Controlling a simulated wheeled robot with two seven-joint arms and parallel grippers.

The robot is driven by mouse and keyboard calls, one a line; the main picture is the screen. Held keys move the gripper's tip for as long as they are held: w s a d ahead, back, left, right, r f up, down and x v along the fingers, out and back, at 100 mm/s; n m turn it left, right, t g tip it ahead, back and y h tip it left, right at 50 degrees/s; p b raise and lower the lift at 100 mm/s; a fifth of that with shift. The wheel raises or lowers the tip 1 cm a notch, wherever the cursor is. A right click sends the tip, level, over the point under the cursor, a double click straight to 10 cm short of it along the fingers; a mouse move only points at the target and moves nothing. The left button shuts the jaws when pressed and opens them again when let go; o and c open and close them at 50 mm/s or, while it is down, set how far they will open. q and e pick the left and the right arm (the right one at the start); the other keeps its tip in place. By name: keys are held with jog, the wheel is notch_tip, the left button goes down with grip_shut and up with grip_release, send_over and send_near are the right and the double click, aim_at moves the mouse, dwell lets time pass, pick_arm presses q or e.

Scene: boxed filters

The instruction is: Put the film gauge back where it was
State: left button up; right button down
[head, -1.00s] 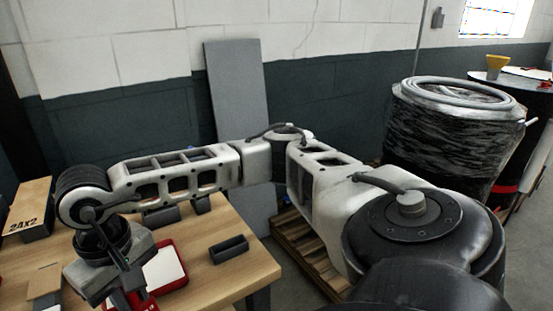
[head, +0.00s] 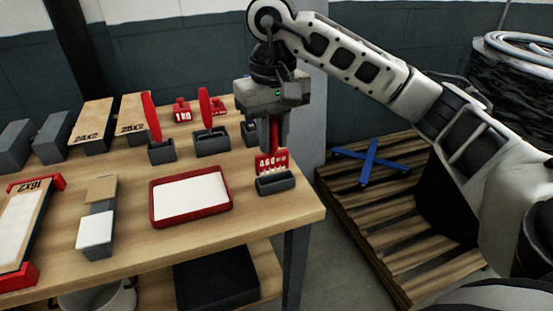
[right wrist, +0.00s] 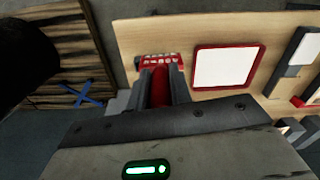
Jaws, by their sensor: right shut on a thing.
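The film gauge (head: 271,161) is a red comb-like tool with white lettering and a row of teeth at its lower edge. My right gripper (head: 275,135) points down and is shut on its red handle. In the head view the gauge is upright, with its teeth at the dark slotted holder (head: 276,185) near the table's right end. I cannot tell whether the teeth are inside the slot or just above it. In the right wrist view the gauge (right wrist: 160,62) shows beyond the fingers. My left gripper is not in view.
A red-rimmed white tray (head: 153,205) lies just left of the holder. Behind it, more dark holders (head: 212,143) carry upright red-handled tools. Boxes (head: 92,128) stand at the back left. The table ends just right of the holder; a wooden pallet (head: 385,215) lies beyond.

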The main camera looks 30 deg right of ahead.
aim_at(276, 158)
jog(key=w+d+f, duration=0.1)
jog(key=f, duration=0.2)
jog(key=w+d+f+p, duration=0.1)
jog(key=w+f, duration=0.1)
jog(key=f, duration=0.1)
jog(key=w+d+f+p, duration=0.1)
jog(key=f, duration=0.2)
jog(key=shift+w+d+f, duration=0.15)
jog(key=shift+w+d, duration=0.2)
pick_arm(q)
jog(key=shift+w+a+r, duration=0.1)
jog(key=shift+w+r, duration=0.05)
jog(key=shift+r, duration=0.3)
pick_arm(e)
jog(key=shift+f, duration=0.1)
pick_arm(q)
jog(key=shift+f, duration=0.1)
pick_arm(e)
jog(key=shift+f, duration=0.1)
jog(key=shift+f+b, duration=0.15)
jog(key=shift+b, duration=0.15)
jog(key=c, duration=1.3)
grip_release()
jog(key=shift+o, duration=0.2)
